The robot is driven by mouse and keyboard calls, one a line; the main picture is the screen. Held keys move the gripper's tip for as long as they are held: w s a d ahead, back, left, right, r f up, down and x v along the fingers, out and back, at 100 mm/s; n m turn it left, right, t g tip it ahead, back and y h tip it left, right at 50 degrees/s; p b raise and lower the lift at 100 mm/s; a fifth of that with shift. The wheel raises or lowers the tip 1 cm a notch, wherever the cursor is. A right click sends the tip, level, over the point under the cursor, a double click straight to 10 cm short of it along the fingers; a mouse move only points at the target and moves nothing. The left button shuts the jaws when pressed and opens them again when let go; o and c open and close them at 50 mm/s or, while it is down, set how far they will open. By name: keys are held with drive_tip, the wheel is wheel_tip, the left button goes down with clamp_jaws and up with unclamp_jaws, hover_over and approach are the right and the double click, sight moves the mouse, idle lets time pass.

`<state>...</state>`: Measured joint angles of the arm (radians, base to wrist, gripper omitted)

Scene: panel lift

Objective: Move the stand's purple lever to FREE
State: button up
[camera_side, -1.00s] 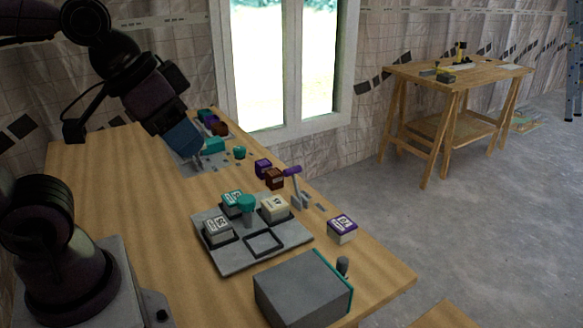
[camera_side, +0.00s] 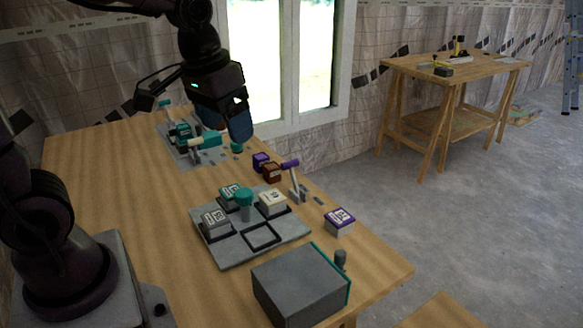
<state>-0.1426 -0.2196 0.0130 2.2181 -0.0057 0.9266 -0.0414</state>
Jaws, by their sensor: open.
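The purple lever (camera_side: 290,163) has a purple bar handle on a light grey stem. It stands at the table's right edge, on the small stand (camera_side: 298,193) behind the grey tray. Its lettering, including any FREE mark, is too small to read. My gripper (camera_side: 239,137) is open and hangs above the table, up and left of the lever in the picture and apart from it. Its fingers are seen partly edge-on, and nothing shows between them.
A purple block (camera_side: 260,162) and a brown block (camera_side: 271,172) stand just left of the lever. A grey tray (camera_side: 232,250) holds labelled blocks and a teal knob (camera_side: 244,199). A purple-topped block (camera_side: 339,220) and a grey box (camera_side: 300,285) stand nearer.

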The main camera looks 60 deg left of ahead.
drive_tip(key=w+a+f+n+g, duration=0.2)
drive_tip(key=w+a+f+n, duration=0.3)
drive_tip(key=w+a, duration=0.5)
drive_tip(key=n, duration=1.1)
approach(292, 164)
wheel_tip(292, 164, down, 11)
drive_tip(key=shift+w+a, duration=0.1)
drive_tip(key=shift+c, duration=0.2)
